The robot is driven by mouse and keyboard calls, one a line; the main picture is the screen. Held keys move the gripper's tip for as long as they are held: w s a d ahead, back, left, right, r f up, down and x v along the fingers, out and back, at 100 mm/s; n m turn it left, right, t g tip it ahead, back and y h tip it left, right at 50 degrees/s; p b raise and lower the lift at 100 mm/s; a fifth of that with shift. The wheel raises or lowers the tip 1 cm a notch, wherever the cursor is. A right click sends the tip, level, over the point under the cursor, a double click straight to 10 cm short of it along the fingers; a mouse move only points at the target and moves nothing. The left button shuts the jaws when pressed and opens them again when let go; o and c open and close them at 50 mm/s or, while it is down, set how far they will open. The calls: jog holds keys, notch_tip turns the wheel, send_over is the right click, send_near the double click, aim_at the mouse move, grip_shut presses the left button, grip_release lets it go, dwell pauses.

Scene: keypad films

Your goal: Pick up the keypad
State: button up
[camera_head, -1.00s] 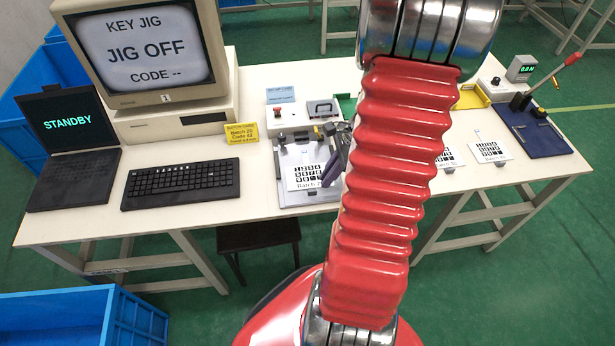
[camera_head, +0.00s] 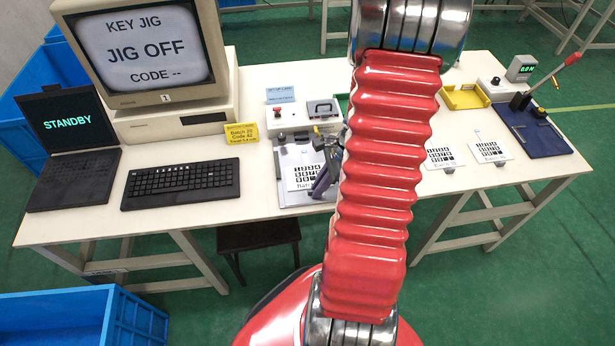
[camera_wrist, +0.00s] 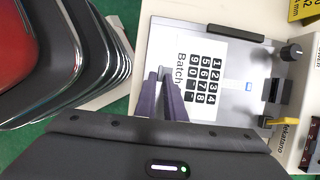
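A white keypad film (camera_head: 300,178) with black number keys and a "Batch" label lies on the grey jig plate (camera_head: 285,198). In the wrist view the keypad (camera_wrist: 208,60) lies flat on the plate (camera_wrist: 240,75), with a small grey tab at its label edge. My gripper (camera_head: 318,192) is over the keypad's right front part and hides some of it. In the wrist view my two purple fingers (camera_wrist: 159,78) stand a little apart beside the label, with the tab near their tips. I cannot tell whether they touch it.
Two more keypad films (camera_head: 443,157) (camera_head: 491,151) lie right of my arm. A yellow tray (camera_head: 465,97) and a blue press base with red lever (camera_head: 540,138) stand further right. A keyboard (camera_head: 181,184), laptop (camera_head: 70,145) and "JIG OFF" monitor (camera_head: 146,50) are at left.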

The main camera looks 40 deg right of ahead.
dwell(0.4)
grip_shut()
jog(key=shift+r, duration=0.1)
notch_tip(320, 180, up, 10)
dwell(0.8)
jog(key=shift+w, duration=0.1)
dwell(0.4)
